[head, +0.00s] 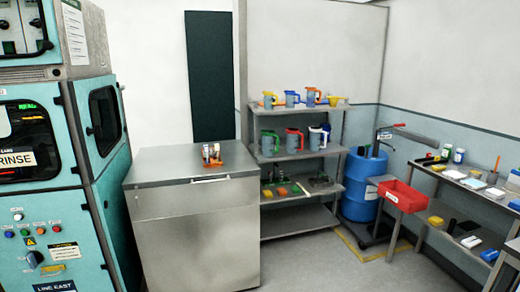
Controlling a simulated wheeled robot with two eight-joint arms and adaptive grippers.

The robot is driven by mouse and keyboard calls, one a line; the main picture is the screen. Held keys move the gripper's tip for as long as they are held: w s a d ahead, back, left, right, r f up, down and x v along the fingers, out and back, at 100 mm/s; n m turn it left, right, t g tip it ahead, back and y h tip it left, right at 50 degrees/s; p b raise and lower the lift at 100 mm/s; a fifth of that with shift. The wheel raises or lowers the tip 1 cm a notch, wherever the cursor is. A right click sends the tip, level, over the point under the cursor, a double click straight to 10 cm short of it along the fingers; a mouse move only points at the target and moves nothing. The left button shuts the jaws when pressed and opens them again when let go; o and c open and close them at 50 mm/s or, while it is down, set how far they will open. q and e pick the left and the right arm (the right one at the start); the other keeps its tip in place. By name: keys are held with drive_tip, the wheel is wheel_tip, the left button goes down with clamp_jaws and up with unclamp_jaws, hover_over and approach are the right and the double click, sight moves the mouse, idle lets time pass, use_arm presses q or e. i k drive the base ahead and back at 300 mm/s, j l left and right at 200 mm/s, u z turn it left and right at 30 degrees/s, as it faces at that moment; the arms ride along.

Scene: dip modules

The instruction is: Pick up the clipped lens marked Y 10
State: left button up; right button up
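I cannot make out a clipped lens marked Y 10 or any such label at this distance. A small orange holder (210,164) with a few small upright pieces stands on top of the steel cabinet (195,225); what the pieces are is too small to tell. Neither of my grippers is in view.
A teal machine (40,200) stands at the left. A shelf rack (300,155) holds several coloured jugs. A blue drum (362,190), a red bin (403,195) and a cluttered side bench (470,185) are at the right. Grey floor (335,270) is clear in front.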

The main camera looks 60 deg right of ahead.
sight(216, 145)
drive_tip(key=i+l+z, duration=0.15)
drive_tip(key=l+z, duration=0.25)
drive_tip(key=i+l+z, duration=0.15)
drive_tip(key=z, duration=0.25)
drive_tip(key=i+l+z, duration=0.2)
drive_tip(key=z, duration=0.25)
drive_tip(key=i+l+z, duration=0.1)
drive_tip(key=i+l, duration=0.15)
drive_tip(key=i, duration=0.2)
drive_tip(key=i+l, duration=0.2)
drive_tip(key=i, duration=0.25)
drive_tip(key=i+j, duration=0.2)
drive_tip(key=i+j+z, duration=0.55)
drive_tip(key=j, duration=0.2)
drive_tip(key=i+j+z, duration=0.3)
drive_tip(key=j, duration=0.15)
drive_tip(key=k, duration=0.05)
